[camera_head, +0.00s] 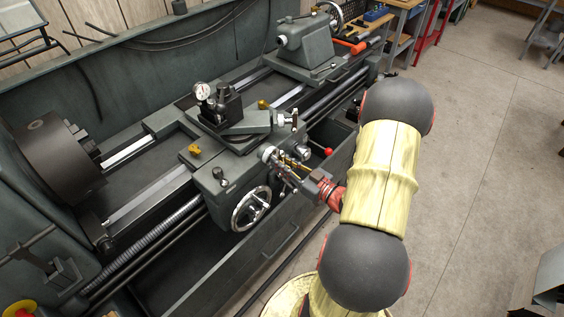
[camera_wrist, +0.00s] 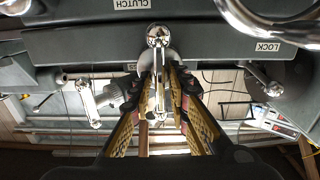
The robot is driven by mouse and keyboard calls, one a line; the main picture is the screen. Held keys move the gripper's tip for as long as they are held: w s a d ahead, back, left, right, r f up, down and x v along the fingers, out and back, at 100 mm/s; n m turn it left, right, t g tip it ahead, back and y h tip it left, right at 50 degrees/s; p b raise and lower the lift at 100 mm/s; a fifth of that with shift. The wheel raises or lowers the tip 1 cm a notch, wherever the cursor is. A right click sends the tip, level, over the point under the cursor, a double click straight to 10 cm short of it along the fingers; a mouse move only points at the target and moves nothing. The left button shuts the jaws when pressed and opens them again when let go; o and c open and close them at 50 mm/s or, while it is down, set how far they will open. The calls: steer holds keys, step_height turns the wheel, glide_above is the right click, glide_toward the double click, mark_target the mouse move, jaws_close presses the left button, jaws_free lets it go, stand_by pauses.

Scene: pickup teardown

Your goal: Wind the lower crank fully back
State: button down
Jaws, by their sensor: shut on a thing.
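The lower crank (camera_head: 267,153) is on the front of the lathe carriage, with a bright round ball showing beside my gripper. In the wrist view the crank's chrome ball (camera_wrist: 158,36) is just beyond my fingertips, and its thin arm runs back between the fingers. My gripper (camera_head: 285,166) reaches the crank from the right; in the wrist view its two yellow-padded fingers (camera_wrist: 166,78) are closed in on the crank's handle. The fingers hide part of the handle, and the exact grip contact is hard to see.
A chrome handwheel (camera_head: 251,208) is below and left of my gripper. A red-knobbed lever (camera_head: 328,152) is close on the right. A smaller crank (camera_head: 295,121) sits above. The chuck (camera_head: 58,160) is far left. Open concrete floor (camera_head: 480,140) lies to the right.

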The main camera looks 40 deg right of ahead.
steer(key=c, duration=1.9)
jaws_free()
steer(key=s, duration=0.8)
steer(key=s+d, duration=0.1)
steer(key=s, duration=0.3)
